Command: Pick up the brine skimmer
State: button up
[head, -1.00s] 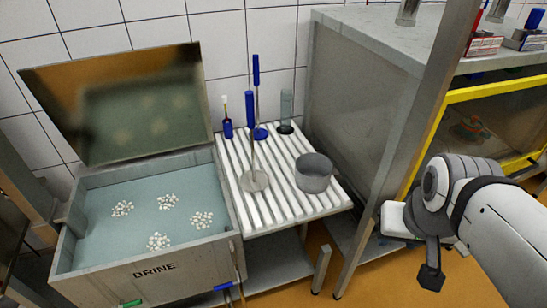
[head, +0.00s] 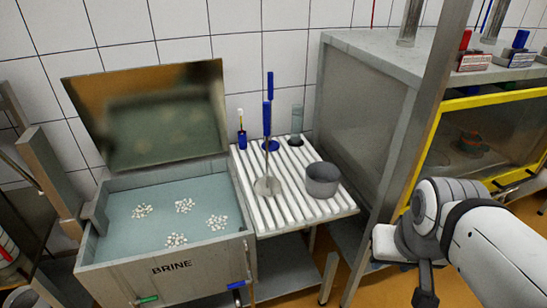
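What looks like the brine skimmer (head: 267,186) stands upright on a white slatted drain rack (head: 330,208), in the head view. It has a pale round disc at the bottom, a thin rod and a long blue handle. A second blue-handled tool (head: 270,146) with a blue round base stands just behind it, partly overlapped by it. My gripper (head: 425,298) is at the lower right, well apart from the skimmer. Only a dark part of it shows below my white arm, so its fingers cannot be made out.
A grey brine tank (head: 172,266) with its lid (head: 150,115) raised stands left of the rack. A grey pot (head: 322,180), a small blue bottle (head: 242,138) and a clear cylinder (head: 297,121) share the rack. A steel bench (head: 365,110) with a yellow-framed front stands right.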

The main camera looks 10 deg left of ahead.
aim_at(268, 186)
jog(key=i, duration=1.3)
